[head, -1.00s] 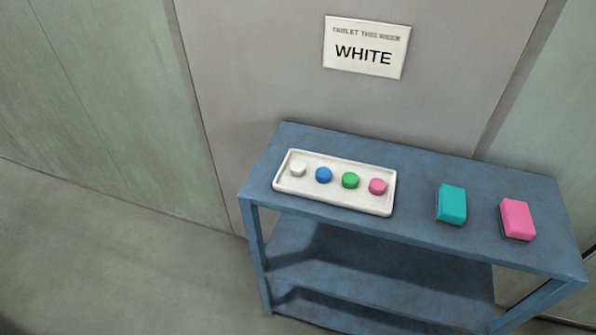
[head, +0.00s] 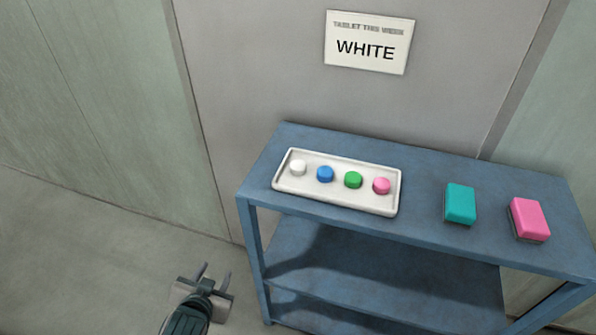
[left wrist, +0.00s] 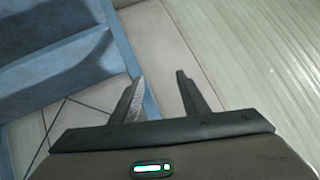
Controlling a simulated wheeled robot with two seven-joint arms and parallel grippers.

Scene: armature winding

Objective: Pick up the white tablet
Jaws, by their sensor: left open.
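The white tablet (head: 298,167) lies at the left end of a white tray (head: 340,199) on the blue shelf unit. A blue tablet (head: 325,174), a green tablet (head: 353,180) and a pink tablet (head: 382,186) lie in a row to its right. My left gripper (head: 214,268) is open and empty, to the left of the shelf unit and below the tray in the head view. My right gripper is not in view.
The blue shelf unit (head: 430,233) stands against a grey wall panel. A teal block (head: 461,204) and a pink block (head: 530,219) sit on its top, right of the tray. A sign (head: 368,43) above reads "WHITE". Floor left of the unit is clear.

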